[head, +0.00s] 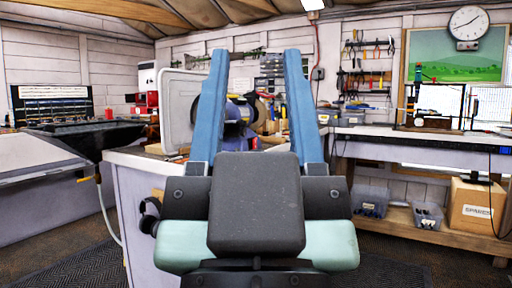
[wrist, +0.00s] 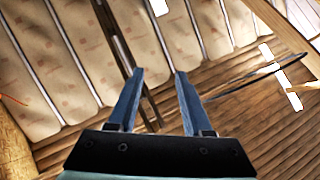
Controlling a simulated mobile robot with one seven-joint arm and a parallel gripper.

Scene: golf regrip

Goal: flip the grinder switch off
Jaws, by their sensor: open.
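What looks like the bench grinder (head: 237,112), blue and dark, stands on the workbench in the head view. It shows in the gap between my gripper's fingers and is partly hidden by the left finger. Its switch cannot be made out. My gripper (head: 257,55) is raised in front of the camera, with two long blue fingers pointing up and spread wide apart. Nothing is between them at close range; the grinder is well beyond. In the wrist view, my gripper (wrist: 160,72) is open and empty, facing the roof.
A workbench (head: 130,162) with a pale side panel stands ahead, partly behind my arm. A long bench (head: 400,132) on the right has bins (head: 372,200) and a cardboard box (head: 476,207) below. A grey machine (head: 45,165) is at left. Dark matting (head: 85,272) covers clear floor.

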